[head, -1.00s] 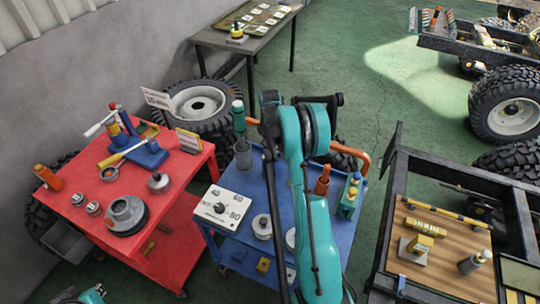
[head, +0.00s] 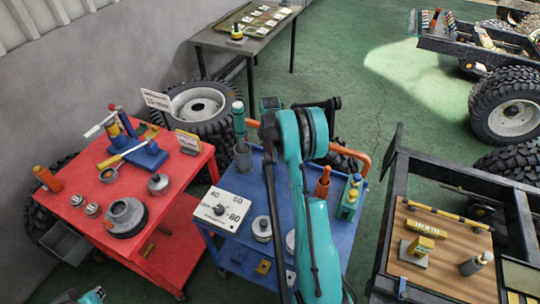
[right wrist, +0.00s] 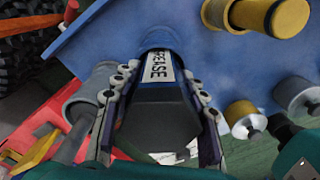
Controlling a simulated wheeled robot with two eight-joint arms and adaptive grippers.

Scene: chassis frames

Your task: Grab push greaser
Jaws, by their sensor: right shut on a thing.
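The push greaser (right wrist: 158,72), a dark body with a white label whose visible letters read "EASE" and a blue far end, lies between the fingers of my right gripper (right wrist: 162,80) in the right wrist view. The gripper is shut on it, with a finger along each side. In the head view my teal right arm hides the gripper's tips and the greaser. The gripper is over the blue cart (head: 222,238). My left gripper (head: 92,296) shows only a small part at the bottom left edge, and its jaws cannot be read.
A green bottle-like tool (head: 239,120) stands by a grey cup (head: 243,157) at the cart's back left. A white dial plate (head: 220,209), several cans and an orange handle (head: 322,183) share the cart. The red table (head: 75,215) is left; a vehicle chassis (head: 385,235) is right.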

